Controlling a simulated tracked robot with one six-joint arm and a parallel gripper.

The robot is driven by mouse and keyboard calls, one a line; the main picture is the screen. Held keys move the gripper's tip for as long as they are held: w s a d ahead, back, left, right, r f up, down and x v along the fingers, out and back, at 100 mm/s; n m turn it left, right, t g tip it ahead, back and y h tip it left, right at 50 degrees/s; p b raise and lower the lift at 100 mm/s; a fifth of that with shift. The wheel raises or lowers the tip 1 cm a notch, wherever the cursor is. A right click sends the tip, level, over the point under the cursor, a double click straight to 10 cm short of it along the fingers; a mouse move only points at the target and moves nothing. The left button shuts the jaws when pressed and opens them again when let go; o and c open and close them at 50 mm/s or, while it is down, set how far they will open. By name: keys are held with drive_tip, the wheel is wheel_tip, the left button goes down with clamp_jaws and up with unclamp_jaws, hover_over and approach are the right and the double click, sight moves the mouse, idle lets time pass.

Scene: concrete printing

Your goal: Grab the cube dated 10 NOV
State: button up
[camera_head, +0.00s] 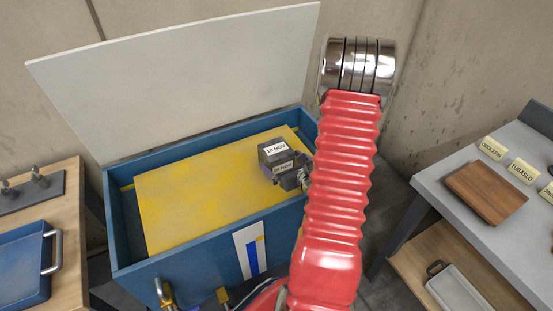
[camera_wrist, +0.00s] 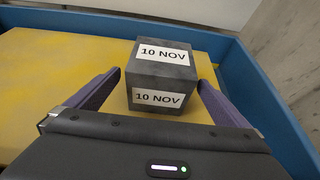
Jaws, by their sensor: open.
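A dark grey cube (camera_wrist: 162,76) with white labels reading 10 NOV on its top and near face sits on the yellow board inside the blue box. It also shows in the head view (camera_head: 274,152), its lower part partly covered by my gripper and arm. My gripper (camera_wrist: 160,88) is open, with one purple-grey finger on each side of the cube. Narrow gaps show between the fingers and the cube. In the head view my gripper (camera_head: 300,178) is largely hidden behind my red arm sleeve.
The blue box (camera_head: 185,250) has raised walls and an open white lid (camera_head: 180,75) behind. The yellow board (camera_head: 190,200) is otherwise bare. A wooden table with a blue tray (camera_head: 25,262) stands left. A grey table at right holds a brown wooden block (camera_head: 485,193) and yellow name cards (camera_head: 523,171).

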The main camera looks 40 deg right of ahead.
drive_tip(key=shift+w+f, duration=0.1)
drive_tip(key=shift+w, duration=0.15)
drive_tip(key=shift+x, duration=2.5)
drive_tip(key=shift+d, duration=0.1)
drive_tip(key=shift+c, duration=0.6)
drive_tip(key=c, duration=2)
drive_tip(key=shift+d+r, duration=0.1)
drive_tip(key=shift+r, duration=0.1)
drive_tip(key=shift+c, duration=0.2)
drive_tip(key=shift+r, duration=0.15)
drive_tip(key=shift+r, duration=4.9)
